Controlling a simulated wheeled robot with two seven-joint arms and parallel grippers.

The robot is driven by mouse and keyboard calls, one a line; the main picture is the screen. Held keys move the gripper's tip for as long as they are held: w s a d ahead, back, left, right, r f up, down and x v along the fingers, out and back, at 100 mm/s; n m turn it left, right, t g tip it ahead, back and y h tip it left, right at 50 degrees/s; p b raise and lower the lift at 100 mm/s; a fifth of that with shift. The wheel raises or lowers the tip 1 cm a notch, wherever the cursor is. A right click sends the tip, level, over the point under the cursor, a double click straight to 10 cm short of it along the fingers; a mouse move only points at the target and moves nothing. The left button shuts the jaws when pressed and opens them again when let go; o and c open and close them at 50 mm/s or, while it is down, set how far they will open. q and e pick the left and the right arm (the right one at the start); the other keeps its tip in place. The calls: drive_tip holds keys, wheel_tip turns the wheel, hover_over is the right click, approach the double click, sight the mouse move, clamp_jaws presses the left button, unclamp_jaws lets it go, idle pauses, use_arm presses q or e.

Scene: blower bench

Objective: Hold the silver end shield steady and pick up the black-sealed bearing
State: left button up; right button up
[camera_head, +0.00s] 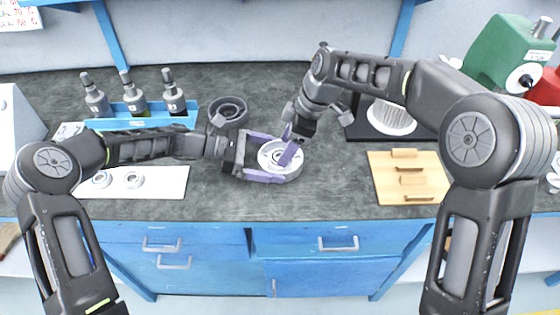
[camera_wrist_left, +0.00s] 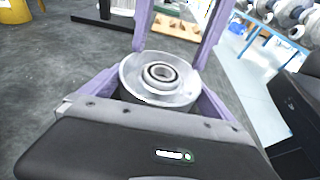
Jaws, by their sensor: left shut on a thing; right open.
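The silver end shield (camera_head: 268,157) is a round dish lying on the bench at the middle. It also shows in the left wrist view (camera_wrist_left: 135,84), with a ringed hub with a dark band at its centre. My left gripper (camera_head: 283,159) is shut on the end shield, purple fingers along its sides. My right gripper (camera_head: 290,147) is open above the end shield, one purple finger hiding part of it. A bearing with a bluish ring (camera_head: 102,180) and a greyer bearing (camera_head: 134,180) lie on a white mat. I cannot tell which bearing is black-sealed.
The white mat (camera_head: 172,182) lies at left, under my left forearm. A dark round housing (camera_head: 228,108) sits behind the end shield. A wooden board (camera_head: 388,188) lies at right, a finned part (camera_head: 392,117) behind it.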

drive_tip(key=shift+x, duration=1.6)
drive_tip(key=shift+c, duration=0.2)
drive_tip(key=c, duration=0.9)
drive_tip(key=o, duration=1.4)
drive_tip(key=shift+c, duration=0.2)
drive_tip(key=v, duration=1.2)
